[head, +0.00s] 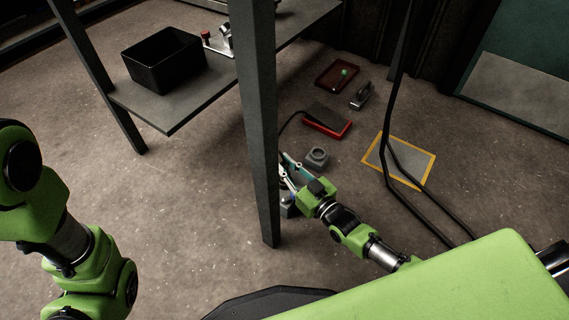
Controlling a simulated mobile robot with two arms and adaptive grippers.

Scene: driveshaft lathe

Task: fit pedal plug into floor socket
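The foot pedal (328,121), red with a dark top, lies on the floor beyond the table leg. Its black cable (289,124) curves left and disappears behind the leg. A small grey block with a round opening (317,156), apparently the floor socket, sits on the floor nearer to me. My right gripper (285,171) is low, just left of and nearer than this block. The leg hides part of its fingers, so I cannot tell its opening or whether it holds the plug. No plug is clearly visible. My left arm shows at the left edge, but its gripper is out of view.
The table leg (258,120) stands upright close to my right gripper. A black bin (165,60) rests on the table shelf (172,115). A red tray (337,75) and a metal part (362,93) lie beyond the pedal. Black bent tubing (392,150) crosses the yellow-bordered plate (412,170).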

